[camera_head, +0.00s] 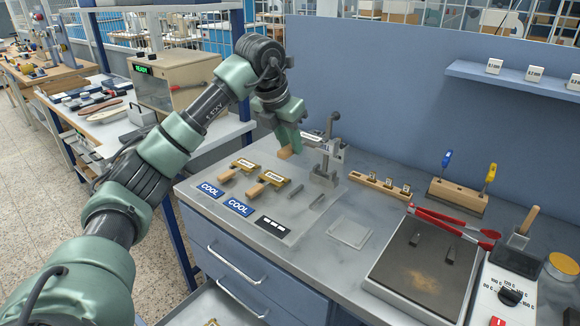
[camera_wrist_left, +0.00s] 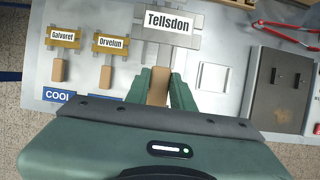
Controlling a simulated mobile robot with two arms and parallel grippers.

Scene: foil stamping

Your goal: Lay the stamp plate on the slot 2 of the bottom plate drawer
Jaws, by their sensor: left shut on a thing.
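My left gripper (camera_head: 288,140) is shut on the wooden handle (camera_wrist_left: 158,86) of a stamp plate. In the left wrist view, this grey plate (camera_wrist_left: 140,32) carries a white label reading "Tellsdon" and extends beyond the fingertips. In the head view the handle end (camera_head: 285,153) shows at the fingers, above the worktop beside the small metal stand; the arm hides part of the plate. The open drawer (camera_head: 196,303) shows at the bottom edge of the head view, with a bit of brass inside. Its slots cannot be made out. My right gripper is not in view.
Two brass plates with wooden handles (camera_head: 243,164) (camera_head: 268,179) lie by blue COOL labels (camera_head: 238,207). A metal stand (camera_head: 326,160), hot plate (camera_head: 420,265), red tongs (camera_head: 450,224) and wooden type rack (camera_head: 380,188) are on the worktop. A closed drawer (camera_head: 240,262) is below.

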